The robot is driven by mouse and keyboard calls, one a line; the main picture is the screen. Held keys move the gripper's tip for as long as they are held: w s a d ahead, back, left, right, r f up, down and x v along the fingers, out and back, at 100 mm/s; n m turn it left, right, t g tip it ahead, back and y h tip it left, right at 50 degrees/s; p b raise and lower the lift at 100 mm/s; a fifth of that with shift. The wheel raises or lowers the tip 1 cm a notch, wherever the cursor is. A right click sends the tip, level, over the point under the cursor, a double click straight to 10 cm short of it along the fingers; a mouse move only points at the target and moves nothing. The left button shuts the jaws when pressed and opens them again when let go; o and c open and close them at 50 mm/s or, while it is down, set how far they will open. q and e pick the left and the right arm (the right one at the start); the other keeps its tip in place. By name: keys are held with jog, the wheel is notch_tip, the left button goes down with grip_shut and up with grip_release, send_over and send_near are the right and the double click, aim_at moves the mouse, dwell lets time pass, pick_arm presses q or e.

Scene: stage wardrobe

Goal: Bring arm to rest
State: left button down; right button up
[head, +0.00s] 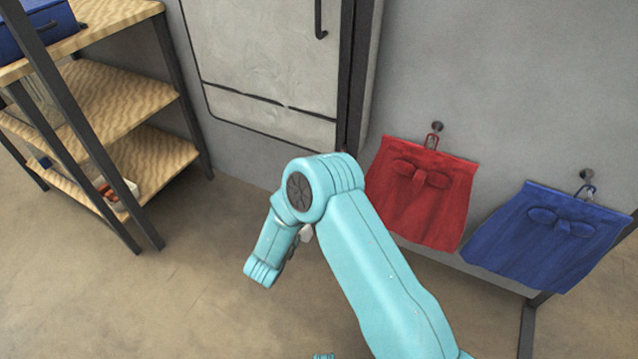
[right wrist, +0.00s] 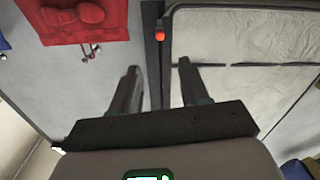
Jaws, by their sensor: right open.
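My right arm (head: 375,260) comes in from the bottom right of the head view, rises to a bent elbow and folds down to the left. Its gripper is mostly hidden behind the forearm there. In the right wrist view my right gripper (right wrist: 158,85) has its two dark fingers apart with nothing between them. Beyond the fingers are the grey wall and a pale door panel. My left gripper is in neither view.
A red skirt-like cloth with a bow (head: 420,195) and a blue one (head: 545,238) hang from wall hooks at right. A pale cabinet door (head: 265,60) stands behind the arm. A wooden shelf unit (head: 150,165) is at left. The floor between is clear.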

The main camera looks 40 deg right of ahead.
jog(key=shift+s+a, duration=0.1)
jog(key=shift+a, duration=0.15)
dwell(0.3)
